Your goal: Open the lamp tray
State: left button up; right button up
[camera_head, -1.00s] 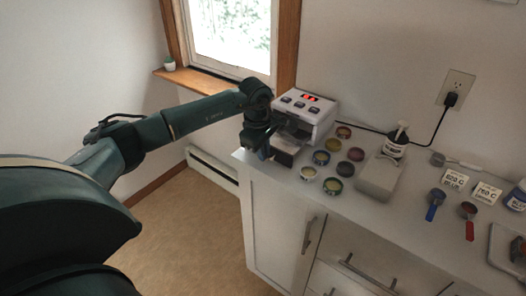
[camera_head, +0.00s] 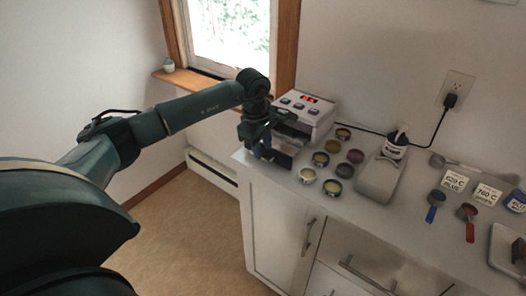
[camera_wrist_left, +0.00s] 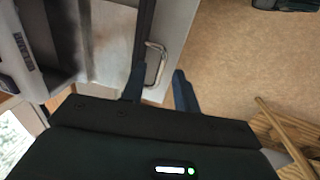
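The lamp (camera_head: 304,108) is a white box with a red display and several dark buttons, at the left end of the counter. Its tray (camera_head: 284,143) sticks out low at the front with a dark front edge; it also shows in the left wrist view (camera_wrist_left: 110,38). A metal loop handle (camera_wrist_left: 162,62) appears at the tray's dark front edge. My left gripper (camera_head: 266,155) points down in front of the tray. In the left wrist view its fingers (camera_wrist_left: 158,76) are apart, with the handle seen between them; I cannot tell whether they touch it. My right gripper is out of view.
Several small coloured jars (camera_head: 333,146) stand right of the lamp. A cabinet with handles (camera_head: 309,237) is below; open floor lies left.

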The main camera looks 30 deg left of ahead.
pick_arm(q)
notch_tip(320, 180, up, 10)
jog(key=s, duration=0.2)
jog(key=shift+r+b, duration=0.25)
jog(key=shift+b, duration=0.1)
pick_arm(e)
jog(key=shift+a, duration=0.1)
pick_arm(q)
jog(key=shift+w, duration=0.1)
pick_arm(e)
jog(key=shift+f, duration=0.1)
